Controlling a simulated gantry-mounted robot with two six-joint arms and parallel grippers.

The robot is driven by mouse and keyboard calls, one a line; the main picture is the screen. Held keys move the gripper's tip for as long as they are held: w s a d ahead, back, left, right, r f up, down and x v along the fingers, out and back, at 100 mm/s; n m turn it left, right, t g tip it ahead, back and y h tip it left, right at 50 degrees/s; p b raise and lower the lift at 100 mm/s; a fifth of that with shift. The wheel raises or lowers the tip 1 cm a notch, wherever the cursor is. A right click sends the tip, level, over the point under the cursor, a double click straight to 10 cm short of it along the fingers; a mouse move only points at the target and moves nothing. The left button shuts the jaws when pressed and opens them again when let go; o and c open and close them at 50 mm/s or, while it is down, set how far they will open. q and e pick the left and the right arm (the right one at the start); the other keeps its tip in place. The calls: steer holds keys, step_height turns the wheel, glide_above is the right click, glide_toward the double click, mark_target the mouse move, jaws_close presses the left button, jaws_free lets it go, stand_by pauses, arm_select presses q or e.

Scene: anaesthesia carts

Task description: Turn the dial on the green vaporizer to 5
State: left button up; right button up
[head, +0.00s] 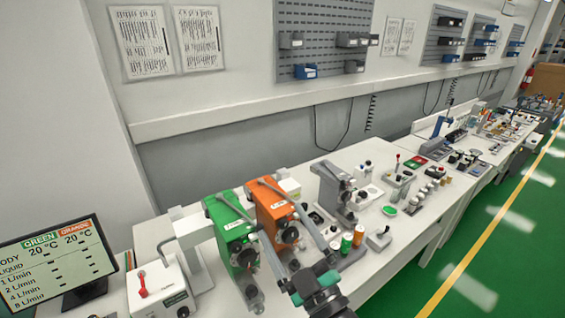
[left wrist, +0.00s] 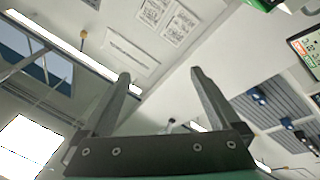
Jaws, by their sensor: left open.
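The green vaporizer (head: 222,212) stands upright at the left end of the bench in the head view. Its dark dial (head: 245,258) is on its front face, low down; the setting is too small to read. My left gripper (head: 281,223) is open, its two fingers pointing up and left in front of the orange vaporizer (head: 268,196), to the right of the green dial. The open, empty fingers also show in the left wrist view (left wrist: 160,73), with wall and ceiling behind them. My right gripper is not in view.
A monitor (head: 50,260) at the left shows green and orange columns, both 20 °C. A white box with a red lever (head: 158,290) stands beside it. Grey device (head: 332,190), bottles (head: 346,242) and small fittings crowd the bench to the right.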

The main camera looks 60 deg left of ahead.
arm_select(q)
step_height(320, 180, up, 15)
steer(key=s+d+n+y+p, duration=0.1)
steer(key=n+y, duration=0.3)
steer(key=shift+s+d+n, duration=0.25)
steer(key=shift+d+n, duration=0.05)
steer(key=shift+d, duration=0.05)
